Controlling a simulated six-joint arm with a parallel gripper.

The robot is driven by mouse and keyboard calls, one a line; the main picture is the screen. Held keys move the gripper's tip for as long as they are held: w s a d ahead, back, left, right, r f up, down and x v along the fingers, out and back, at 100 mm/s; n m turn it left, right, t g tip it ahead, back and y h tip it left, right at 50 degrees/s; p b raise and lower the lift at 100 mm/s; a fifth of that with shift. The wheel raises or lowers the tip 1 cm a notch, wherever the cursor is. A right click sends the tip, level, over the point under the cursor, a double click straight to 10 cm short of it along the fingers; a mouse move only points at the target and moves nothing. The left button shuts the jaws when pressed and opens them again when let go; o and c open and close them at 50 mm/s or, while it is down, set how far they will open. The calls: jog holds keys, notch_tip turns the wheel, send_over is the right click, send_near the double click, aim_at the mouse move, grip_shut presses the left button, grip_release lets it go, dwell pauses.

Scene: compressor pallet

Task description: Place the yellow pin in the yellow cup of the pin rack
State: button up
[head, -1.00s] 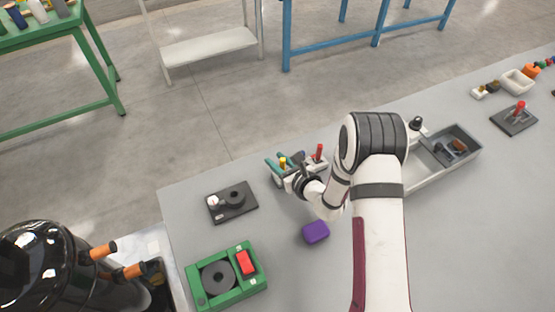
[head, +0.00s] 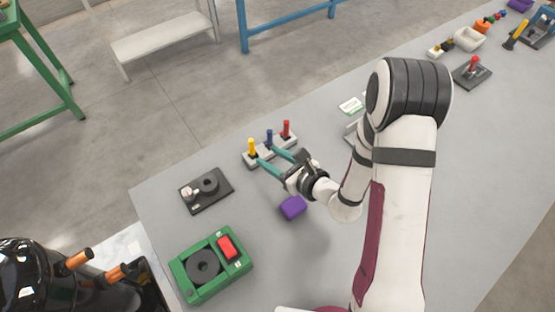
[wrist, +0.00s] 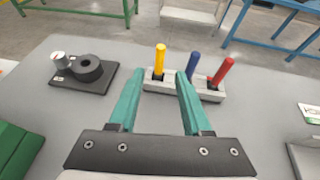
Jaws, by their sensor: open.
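The yellow pin (head: 252,146) stands upright in the left end of the pale grey pin rack (head: 263,155). It also shows in the wrist view (wrist: 159,60), with its foot in a dark spot of the rack (wrist: 183,91); the cup's colour is hard to make out. A blue pin (wrist: 192,65) and a red pin (wrist: 224,70) stand in the same rack to its right. My gripper (head: 271,160) is open and empty on the near side of the rack. In the wrist view, its teal fingers (wrist: 160,77) appear on either side of the yellow pin, apart from it.
A dark plate with a black round part (head: 209,184) lies left of the rack. A purple block (head: 293,207) lies below my gripper, and a green fixture with a red block (head: 211,267) is at the front left. A grey tray is partly hidden behind my arm.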

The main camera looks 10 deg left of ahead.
jog(key=s+a+r+n+g+y, duration=0.35)
jog(key=s+r+n+g, duration=0.45)
jog(key=s+r+n, duration=0.45)
jog(key=s+d+r+n+g+h, duration=0.25)
jog(key=s+d+n+h, duration=0.45)
jog(key=s, duration=0.4)
jog(key=s+d+t+h, duration=0.1)
jog(key=d+h, duration=0.4)
jog(key=d, duration=0.6)
jog(key=shift+s+f+n+t, duration=0.2)
jog(key=shift+f+n+t, duration=0.15)
